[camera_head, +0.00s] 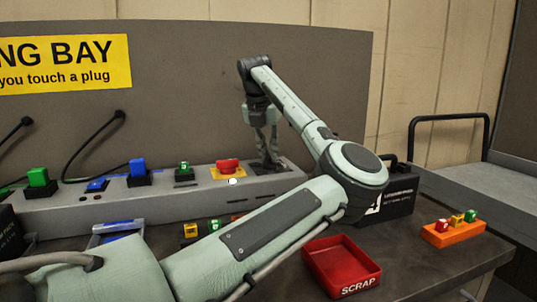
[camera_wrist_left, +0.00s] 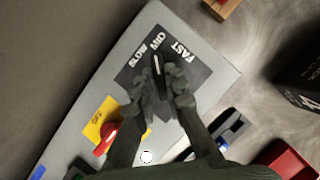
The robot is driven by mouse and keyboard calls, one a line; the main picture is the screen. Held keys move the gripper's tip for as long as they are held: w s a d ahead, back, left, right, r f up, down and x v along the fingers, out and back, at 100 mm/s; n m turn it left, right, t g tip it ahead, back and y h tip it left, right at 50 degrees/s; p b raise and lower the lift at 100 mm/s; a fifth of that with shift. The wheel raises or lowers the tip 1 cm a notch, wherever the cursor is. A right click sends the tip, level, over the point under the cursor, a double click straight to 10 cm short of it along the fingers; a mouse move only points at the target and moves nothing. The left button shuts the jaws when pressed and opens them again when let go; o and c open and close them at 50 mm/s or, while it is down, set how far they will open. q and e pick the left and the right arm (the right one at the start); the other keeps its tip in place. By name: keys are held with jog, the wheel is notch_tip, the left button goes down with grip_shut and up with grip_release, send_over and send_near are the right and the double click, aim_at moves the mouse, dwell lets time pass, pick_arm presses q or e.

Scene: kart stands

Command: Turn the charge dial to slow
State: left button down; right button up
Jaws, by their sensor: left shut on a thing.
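The charge dial (camera_wrist_left: 157,65) is black, on a dark plate (camera_wrist_left: 190,72) marked SLOW, MID and FAST, at the right end of the grey console. Its pale pointer line points about at MID in the left wrist view. My left gripper (camera_wrist_left: 158,88) is shut on the dial, one finger on each side, hiding part of it. In the head view the left gripper (camera_head: 268,158) reaches down onto the dark plate (camera_head: 268,167), and the dial itself is hidden between the fingers. My right gripper is not in view.
Green and blue plugs (camera_head: 138,168) stand farther left. A red SCRAP tray (camera_head: 313,252), a black box (camera_head: 397,193) and an orange block holder (camera_head: 438,238) are on the table.

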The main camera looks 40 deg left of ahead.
pick_arm(q)
jog(key=shift+w+n+y, duration=0.1)
jog(key=shift+n+y, duration=0.2)
jog(key=shift+n, duration=0.5)
jog(key=shift+d+n+b, duration=0.1)
jog(key=shift+n+b, duration=0.25)
jog(key=shift+n, duration=0.05)
jog(key=shift+n+g+y, duration=0.4)
jog(key=shift+n, duration=0.4)
jog(key=shift+r+n+g, duration=0.1)
jog(key=shift+n+g, duration=0.2)
jog(key=shift+n, duration=0.5)
jog(key=shift+n+y, duration=0.3)
jog(key=shift+n, duration=0.2)
jog(key=shift+n+g+p, duration=0.4)
jog(key=shift+n, duration=0.2)
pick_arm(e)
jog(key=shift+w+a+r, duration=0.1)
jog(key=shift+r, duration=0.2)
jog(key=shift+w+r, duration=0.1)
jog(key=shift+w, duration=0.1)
pick_arm(q)
jog(key=c, duration=1.6)
grip_release()
